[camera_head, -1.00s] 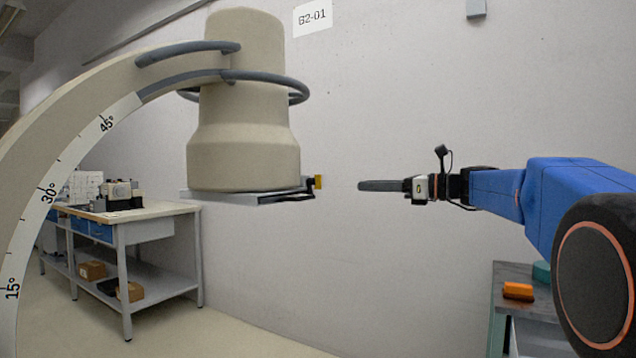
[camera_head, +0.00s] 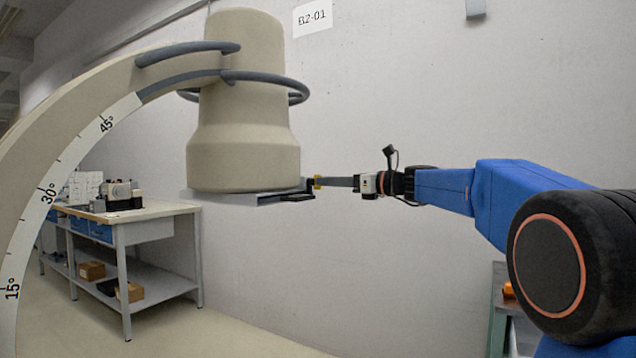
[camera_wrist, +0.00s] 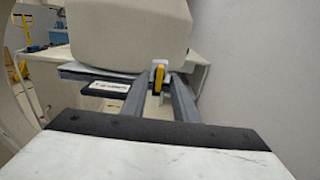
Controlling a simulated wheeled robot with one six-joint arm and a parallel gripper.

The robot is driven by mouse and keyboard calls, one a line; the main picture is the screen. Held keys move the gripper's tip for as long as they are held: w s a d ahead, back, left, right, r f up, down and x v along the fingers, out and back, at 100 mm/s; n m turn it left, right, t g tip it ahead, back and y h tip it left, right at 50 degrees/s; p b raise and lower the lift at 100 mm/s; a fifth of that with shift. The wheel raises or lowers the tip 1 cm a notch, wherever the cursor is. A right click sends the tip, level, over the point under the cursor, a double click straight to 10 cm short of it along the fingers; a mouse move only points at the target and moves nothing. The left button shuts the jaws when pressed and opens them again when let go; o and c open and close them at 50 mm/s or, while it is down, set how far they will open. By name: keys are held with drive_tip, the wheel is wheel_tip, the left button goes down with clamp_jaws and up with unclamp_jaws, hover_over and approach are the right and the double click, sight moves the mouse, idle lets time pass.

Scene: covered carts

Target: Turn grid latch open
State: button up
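The grid latch is a small yellow tab (camera_wrist: 158,76) at the edge of the flat grey grid plate (camera_head: 232,197) under the beige detector head (camera_head: 245,125). In the wrist view the tab stands upright between my two grey fingers, with a gap visible on each side. My gripper (camera_head: 324,182) is open and reaches in level from the right, its tips at the latch. In the head view the fingers overlap and partly hide the tab. A black handle piece (camera_head: 297,198) sits beside the latch and also shows in the wrist view (camera_wrist: 106,88).
The curved C-arm (camera_head: 95,95) with a degree scale fills the left. A workbench (camera_head: 150,212) with equipment stands behind it. A plain wall (camera_head: 420,90) backs the arm. A dark table (camera_head: 497,325) with an orange item is low on the right, mostly hidden.

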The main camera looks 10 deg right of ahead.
drive_tip(key=shift+x, duration=2.1)
clamp_jaws()
